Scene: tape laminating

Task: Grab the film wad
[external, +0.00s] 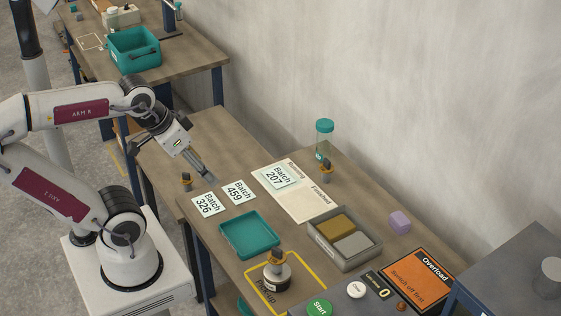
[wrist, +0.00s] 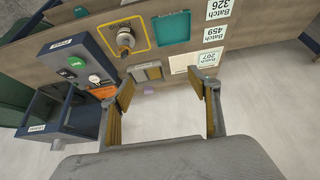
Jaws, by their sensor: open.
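A small lilac lump (external: 399,222) lies on the table to the right of the grey divided bin. It is the only thing that could pass for a film wad, but its material is too small to tell. It also shows faintly in the wrist view (wrist: 148,91), between the fingers in the picture and well beyond them. My gripper (external: 207,179) hangs above the table near the batch cards, far to the left of the lump. In the wrist view my gripper (wrist: 166,90) has its two fingers wide apart with nothing between them.
A grey divided bin (external: 319,246), a teal tray (external: 226,222) and a jar with a teal lid (external: 324,140) stand on the table. A round device (external: 277,278) sits in the yellow pickup outline. An orange Overload sign (external: 420,273) lies at the right. A wall runs behind.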

